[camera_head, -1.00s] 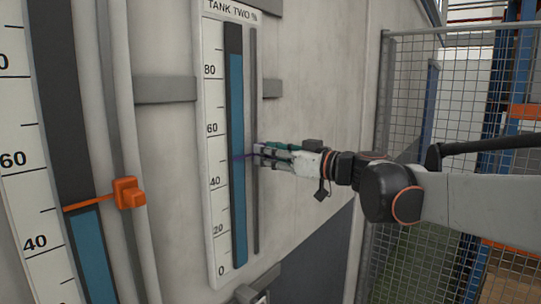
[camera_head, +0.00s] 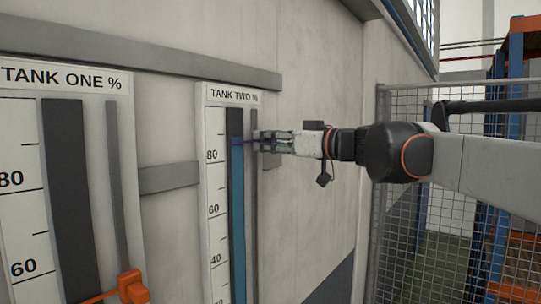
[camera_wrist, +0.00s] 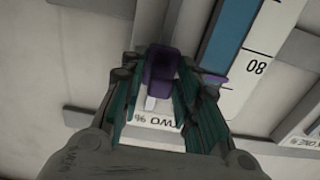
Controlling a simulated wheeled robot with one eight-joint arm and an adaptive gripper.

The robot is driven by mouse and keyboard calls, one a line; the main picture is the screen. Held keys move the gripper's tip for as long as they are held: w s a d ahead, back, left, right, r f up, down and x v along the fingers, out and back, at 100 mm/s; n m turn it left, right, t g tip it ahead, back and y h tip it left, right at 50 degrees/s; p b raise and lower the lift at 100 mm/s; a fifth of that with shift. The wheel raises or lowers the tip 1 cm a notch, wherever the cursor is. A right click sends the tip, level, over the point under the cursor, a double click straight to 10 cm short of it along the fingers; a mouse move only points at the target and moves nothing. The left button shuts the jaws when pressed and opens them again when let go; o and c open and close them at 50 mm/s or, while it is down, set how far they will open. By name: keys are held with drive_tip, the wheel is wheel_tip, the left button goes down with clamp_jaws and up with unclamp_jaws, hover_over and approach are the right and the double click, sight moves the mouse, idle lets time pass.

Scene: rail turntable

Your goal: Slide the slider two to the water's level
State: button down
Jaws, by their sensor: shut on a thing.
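The tank two gauge (camera_head: 212,240) is a white vertical scale with a blue water column (camera_head: 237,215) under a dark strip. Its slider runs on a grey rail (camera_head: 254,220) at the right. My gripper (camera_head: 262,141) is shut on the purple slider two (camera_wrist: 160,75), whose knob sits between the fingers in the wrist view. Its thin purple pointer (camera_head: 243,142) crosses the column above the 80 mark, close to the top of the blue. In the wrist view the blue runs up to the pointer; a finger hides what lies beyond, so exact alignment is unclear.
The tank one gauge (camera_head: 20,240) stands at left, with an orange slider (camera_head: 131,288) on its own rail. A grey horizontal beam (camera_head: 150,60) crosses the wall above both gauges. A mesh fence (camera_head: 400,220) stands at right, behind my arm.

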drive_tip(key=shift+r, duration=0.65)
drive_tip(key=c, duration=1.5)
unclamp_jaws()
drive_tip(key=v, duration=0.7)
drive_tip(key=shift+s+d+f, duration=0.1)
drive_tip(key=shift+d, duration=0.1)
